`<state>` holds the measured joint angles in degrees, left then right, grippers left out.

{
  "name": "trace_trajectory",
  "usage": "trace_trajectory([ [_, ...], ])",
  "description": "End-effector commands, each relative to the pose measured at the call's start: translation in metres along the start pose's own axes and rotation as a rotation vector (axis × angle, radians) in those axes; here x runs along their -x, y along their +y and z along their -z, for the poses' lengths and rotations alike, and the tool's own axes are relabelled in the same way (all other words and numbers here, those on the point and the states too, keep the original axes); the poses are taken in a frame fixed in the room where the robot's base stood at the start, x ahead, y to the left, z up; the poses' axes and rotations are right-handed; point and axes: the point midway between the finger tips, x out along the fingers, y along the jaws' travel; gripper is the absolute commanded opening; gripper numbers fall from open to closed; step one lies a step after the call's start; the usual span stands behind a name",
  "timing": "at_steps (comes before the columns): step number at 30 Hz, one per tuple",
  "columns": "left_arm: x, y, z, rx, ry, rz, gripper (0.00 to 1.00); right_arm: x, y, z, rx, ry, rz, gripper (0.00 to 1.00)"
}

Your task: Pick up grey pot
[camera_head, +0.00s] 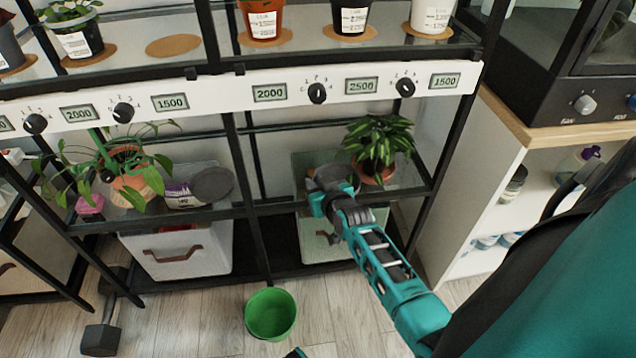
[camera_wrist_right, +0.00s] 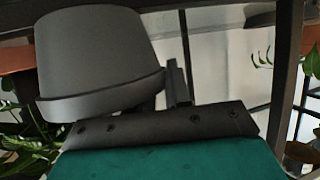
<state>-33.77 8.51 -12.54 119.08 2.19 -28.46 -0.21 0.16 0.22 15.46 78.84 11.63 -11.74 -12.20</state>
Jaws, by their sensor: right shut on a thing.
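The grey pot (camera_head: 335,173) is on the middle shelf level in the head view, left of a leafy plant, and is partly hidden by my right gripper (camera_head: 328,190). In the right wrist view the grey pot (camera_wrist_right: 97,58) fills the upper left, with its thick rim toward the dark gripper body. My right gripper is shut on the pot near its rim; the grip itself is mostly hidden. I cannot tell whether the pot touches the shelf. A small teal part of me shows at the bottom edge, but no left gripper fingers are visible.
A leafy plant in a terracotta pot (camera_head: 374,172) stands close on the right. A dark grey round thing (camera_head: 212,184) and a trailing plant (camera_head: 128,170) are on the left bay. A black post (camera_head: 245,190) divides the bays. A green bucket (camera_head: 270,314) stands on the floor.

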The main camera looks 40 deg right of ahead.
Motion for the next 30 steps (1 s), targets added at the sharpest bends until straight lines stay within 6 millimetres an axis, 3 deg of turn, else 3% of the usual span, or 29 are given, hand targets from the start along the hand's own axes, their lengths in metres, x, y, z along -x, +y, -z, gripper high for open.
trace_trajectory([
  [17, 0.0015, -0.001, 0.0016, -0.001, 0.004, 0.002, 0.43, -0.0003, -0.0007, -0.0047, -0.001, -0.011, 0.002, 0.0],
  [18, 0.0015, -0.001, 0.0017, -0.001, 0.004, 0.002, 0.43, -0.0003, -0.0006, -0.0047, -0.001, -0.011, 0.002, 0.21],
  [26, 0.0016, -0.0011, 0.0023, -0.001, 0.004, 0.002, 0.43, -0.0005, -0.0007, -0.0026, 0.0, -0.007, 0.002, 0.46],
  [30, 0.0016, -0.0011, 0.0028, -0.001, 0.005, 0.002, 0.43, -0.0006, -0.0007, -0.0016, 0.0, -0.004, 0.002, 0.48],
])
